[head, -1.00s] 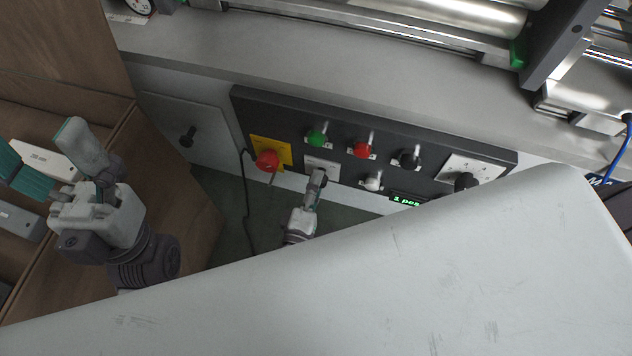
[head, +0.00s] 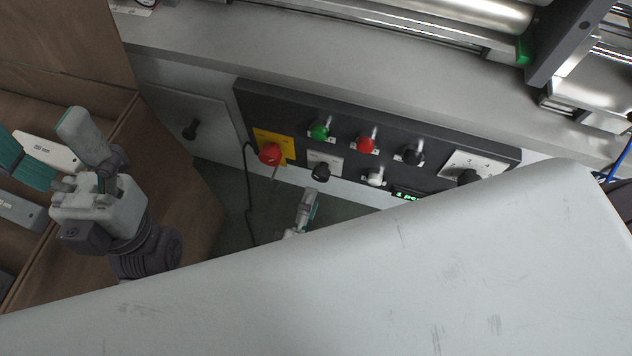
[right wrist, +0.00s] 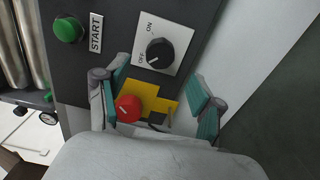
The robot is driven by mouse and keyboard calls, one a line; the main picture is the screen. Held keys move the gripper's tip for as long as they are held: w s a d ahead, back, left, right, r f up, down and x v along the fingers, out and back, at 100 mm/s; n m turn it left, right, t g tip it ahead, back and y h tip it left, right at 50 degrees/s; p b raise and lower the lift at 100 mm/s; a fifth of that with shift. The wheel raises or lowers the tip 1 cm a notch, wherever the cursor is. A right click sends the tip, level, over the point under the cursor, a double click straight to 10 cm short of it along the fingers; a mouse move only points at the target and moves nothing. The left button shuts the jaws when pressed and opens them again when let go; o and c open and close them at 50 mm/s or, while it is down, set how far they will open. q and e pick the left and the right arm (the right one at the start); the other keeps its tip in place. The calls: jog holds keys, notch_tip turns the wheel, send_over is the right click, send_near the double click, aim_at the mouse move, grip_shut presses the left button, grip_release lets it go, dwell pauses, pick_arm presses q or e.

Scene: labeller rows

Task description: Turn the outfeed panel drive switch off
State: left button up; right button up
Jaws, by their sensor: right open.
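The ON/OFF switch, a black knob (head: 320,172) on a white plate, is on the dark control panel, right of a red knob. In the right wrist view the knob (right wrist: 160,53) shows its white mark pointing lower left, towards OFF. My right gripper (head: 309,195) is below the knob in the head view, apart from it. The right wrist view shows its teal-padded fingers (right wrist: 161,82) spread, with nothing held. My pale body part hides most of the right arm.
A red knob (head: 269,154) on a yellow plate is just left of the switch. Green (head: 319,131) and red (head: 365,145) buttons are above it, and a selector (head: 467,178) is at the right. A cable hangs beside the panel.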

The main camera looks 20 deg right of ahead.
jog(key=v, duration=0.6)
jog(key=shift+w, duration=0.1)
dwell(0.3)
